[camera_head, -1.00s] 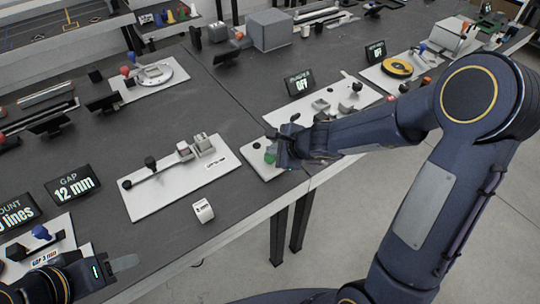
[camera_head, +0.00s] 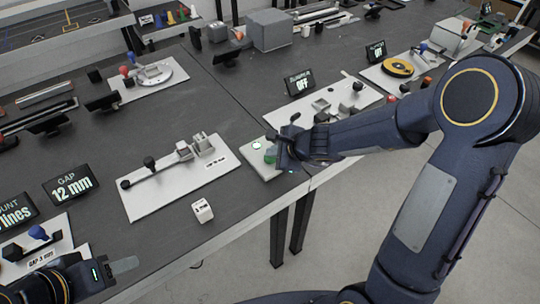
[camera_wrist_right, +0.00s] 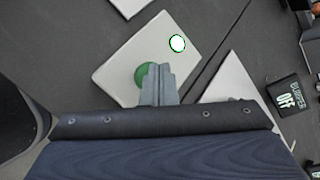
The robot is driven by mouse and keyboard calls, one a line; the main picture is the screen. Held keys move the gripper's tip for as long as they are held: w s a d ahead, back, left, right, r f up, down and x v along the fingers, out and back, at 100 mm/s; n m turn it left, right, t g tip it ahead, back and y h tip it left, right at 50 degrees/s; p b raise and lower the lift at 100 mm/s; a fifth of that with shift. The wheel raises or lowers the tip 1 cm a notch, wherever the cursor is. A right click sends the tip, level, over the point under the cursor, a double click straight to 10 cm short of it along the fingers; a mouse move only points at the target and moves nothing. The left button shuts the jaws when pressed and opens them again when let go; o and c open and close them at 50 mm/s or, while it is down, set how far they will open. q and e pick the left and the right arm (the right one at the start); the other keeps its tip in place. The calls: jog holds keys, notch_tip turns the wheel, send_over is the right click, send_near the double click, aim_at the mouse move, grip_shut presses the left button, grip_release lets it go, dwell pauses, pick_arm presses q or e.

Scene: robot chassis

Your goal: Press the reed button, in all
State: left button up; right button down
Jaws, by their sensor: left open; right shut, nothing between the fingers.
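A green button (camera_head: 270,156) sits on a small pale plate (camera_head: 258,170) at the table's front edge. A round lamp (camera_head: 256,145) beside it glows white with a green rim. My right gripper (camera_head: 279,150) is shut and empty, with its tips over the button. In the right wrist view the shut fingertips (camera_wrist_right: 157,78) overlap the green button (camera_wrist_right: 143,78) and hide part of it; I cannot tell how far it is pressed. The lit lamp (camera_wrist_right: 177,43) shows clear of the fingers. My left gripper (camera_head: 124,265) is open at the lower left, apart from the button.
A white plate with a slider fixture (camera_head: 150,195) lies left of the button. A small white cube (camera_head: 202,211) stands in front of it. A "GAP 12 mm" display (camera_head: 72,186) is further left. A display reading OFF (camera_head: 300,82) and another fixture plate (camera_head: 340,118) lie behind my right arm.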

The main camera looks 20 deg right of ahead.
aim_at(273, 158)
dwell(0.3)
jog(key=shift+r+p, duration=0.9)
notch_tip(273, 158, up, 5)
jog(key=p, duration=0.4)
jog(key=shift+p, duration=0.4)
